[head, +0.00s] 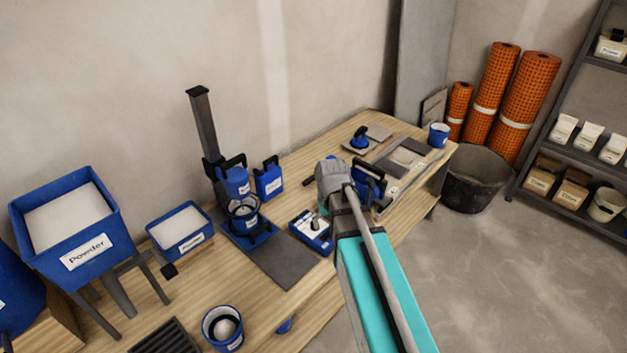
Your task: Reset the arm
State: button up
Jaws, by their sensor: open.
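My arm, with turquoise link covers, reaches up from the bottom right over the workbench (190,300) to a grey joint near the middle of the head view. I cannot make out my gripper; the fingers seem hidden behind the arm. A blue and black item with a dark handle (371,180) shows just right of the grey joint. A blue device (312,232) lies on the bench just left of the arm.
A dark mixing stand (203,125), a blue canister (268,178), powder bins (75,222) and a blue bucket (222,328) crowd the left. Tiles (405,156) and a blue cup (438,134) lie right. Orange rolls (525,100), a black tub (475,182) and shelves stand beyond; right floor is clear.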

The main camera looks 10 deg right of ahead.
jog(key=s, duration=0.7)
jog(key=shift+s, duration=0.35)
